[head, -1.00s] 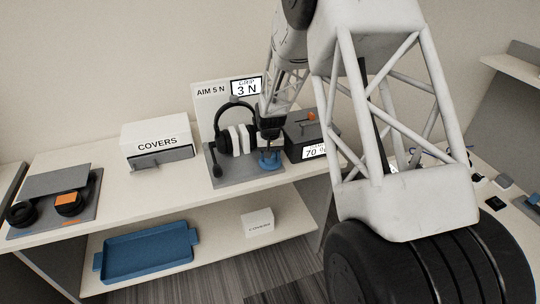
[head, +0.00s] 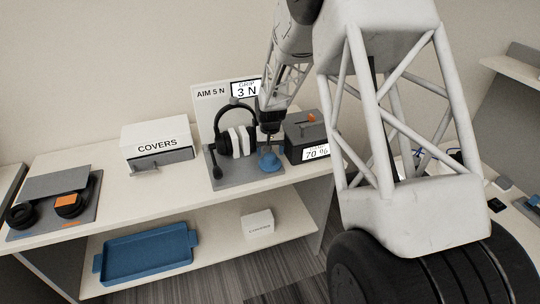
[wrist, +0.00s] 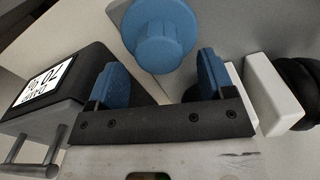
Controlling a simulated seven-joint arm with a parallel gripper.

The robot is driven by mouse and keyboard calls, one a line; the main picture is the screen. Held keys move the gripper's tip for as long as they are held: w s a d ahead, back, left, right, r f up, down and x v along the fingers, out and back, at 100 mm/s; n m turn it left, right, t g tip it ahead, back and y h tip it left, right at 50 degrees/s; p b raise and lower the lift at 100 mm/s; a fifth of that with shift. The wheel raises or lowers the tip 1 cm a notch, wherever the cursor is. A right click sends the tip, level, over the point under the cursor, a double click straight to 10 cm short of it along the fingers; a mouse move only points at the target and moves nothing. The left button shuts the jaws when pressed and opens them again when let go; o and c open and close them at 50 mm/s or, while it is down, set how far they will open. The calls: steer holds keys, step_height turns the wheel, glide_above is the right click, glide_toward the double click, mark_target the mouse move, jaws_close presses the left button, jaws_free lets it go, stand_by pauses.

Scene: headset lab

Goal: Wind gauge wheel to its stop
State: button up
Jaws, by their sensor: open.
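The blue gauge wheel (head: 269,163) stands on the grey base plate (head: 237,176) of the headset stand, right of the headphones (head: 236,137). In the wrist view the wheel (wrist: 160,38) shows as a round disc with a smaller knob, ahead of the fingers. My gripper (head: 269,146) is just above the wheel in the head view. In the wrist view my gripper (wrist: 161,80) has its two blue fingers apart, with nothing between them. The board behind reads AIM 5 N (head: 210,94), and its display (head: 246,89) reads 3 N.
A dark box (head: 307,134) with an orange switch and a 70 % display stands close on the right. A white COVERS box (head: 157,137) stands left, and a grey case with ear pads (head: 53,194) lies farther left. A blue tray (head: 146,254) is on the lower shelf.

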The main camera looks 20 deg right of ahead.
mark_target(270, 155)
steer(key=shift+r, duration=2.25)
steer(key=shift+r, duration=0.1)
steer(key=shift+s+a+r, duration=0.1)
steer(key=shift+s+r, duration=0.1)
steer(key=shift+r, duration=0.05)
steer(key=s+a+r+n+t, duration=0.1)
steer(key=s+a+r, duration=0.2)
steer(key=s+r, duration=0.65)
steer(key=s+a+r, duration=0.3)
steer(key=s+r, duration=0.5)
steer(key=s, duration=0.2)
steer(key=s+a+r, duration=0.2)
steer(key=s, duration=1)
steer(key=s+a+r+n+t, duration=0.1)
steer(key=s+a, duration=0.1)
steer(key=s, duration=1)
steer(key=shift+a+r+n+t, duration=0.25)
steer(key=shift+r+n+t, duration=0.05)
steer(key=shift+r, duration=0.05)
